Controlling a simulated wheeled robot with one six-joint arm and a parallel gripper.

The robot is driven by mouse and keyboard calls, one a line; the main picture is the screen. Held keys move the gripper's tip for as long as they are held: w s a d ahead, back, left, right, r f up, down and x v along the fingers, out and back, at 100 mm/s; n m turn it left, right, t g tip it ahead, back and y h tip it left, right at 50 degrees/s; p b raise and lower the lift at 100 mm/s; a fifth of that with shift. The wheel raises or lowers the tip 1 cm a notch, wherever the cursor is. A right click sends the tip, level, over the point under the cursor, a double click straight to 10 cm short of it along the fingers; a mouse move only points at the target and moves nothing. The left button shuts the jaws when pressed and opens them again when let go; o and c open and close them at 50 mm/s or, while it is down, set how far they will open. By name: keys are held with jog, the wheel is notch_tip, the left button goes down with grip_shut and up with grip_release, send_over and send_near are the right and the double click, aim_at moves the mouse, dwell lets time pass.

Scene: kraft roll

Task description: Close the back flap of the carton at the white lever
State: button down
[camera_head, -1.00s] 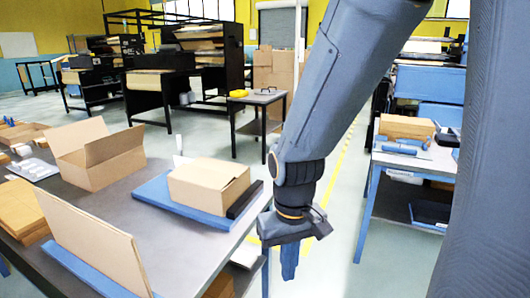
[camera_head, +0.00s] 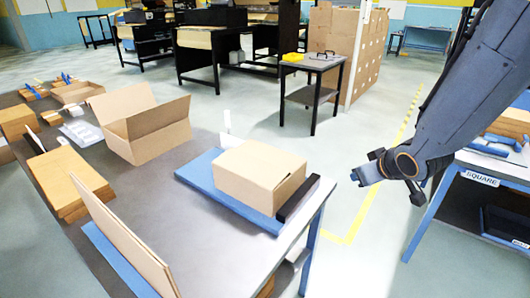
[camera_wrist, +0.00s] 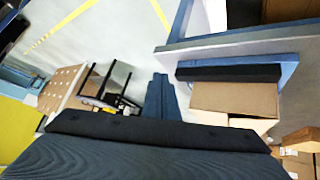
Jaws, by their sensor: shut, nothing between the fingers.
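The carton (camera_head: 258,178) sits on a blue board (camera_head: 200,172) near the table's right end. A thin white lever (camera_head: 227,122) stands upright behind it. The carton's top looks mostly covered; I cannot tell how its back flap lies. A black bar (camera_head: 298,200) lies along its right side. My gripper (camera_head: 368,168) is shut and empty in the air, right of the carton and clear of the table. In the wrist view the shut fingers (camera_wrist: 160,98) point up the picture, with the carton (camera_wrist: 235,100) to their right, apart from them.
Another carton (camera_head: 145,128) with raised flaps stands left on the grey table (camera_head: 185,230). Flat cardboard sheets (camera_head: 118,235) lean upright at the front, and brown stacks (camera_head: 68,180) lie left. A small dark table (camera_head: 312,65) stands behind. A blue-framed table (camera_head: 480,175) is right. Floor between is clear.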

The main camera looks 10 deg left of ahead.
jog(key=w+a+r+n+y+p, duration=0.1)
jog(key=a+r+n+y, duration=0.1)
jog(key=a, duration=0.3)
jog(key=w+a+r+n+y, duration=0.1)
jog(key=a+n+y, duration=0.1)
jog(key=a+y, duration=0.15)
notch_tip(320, 180, up, 2)
jog(key=n+g+y+p, duration=0.2)
jog(key=n+y+p, duration=0.1)
jog(key=y+p, duration=0.15)
send_over(265, 163)
jog(key=shift+s+a+y+b, duration=0.2)
jog(key=shift+s+y+b, duration=0.1)
jog(key=shift+s+b, duration=0.1)
jog(key=shift+w+d+f+p, duration=0.1)
jog(key=shift+f+p, duration=0.1)
jog(key=shift+f, duration=0.35)
jog(key=shift+w+d+f+p, duration=0.1)
jog(key=shift+f+p, duration=0.05)
jog(key=shift+f, duration=0.35)
jog(key=shift+w+f, duration=0.1)
jog(key=shift+f, duration=0.9)
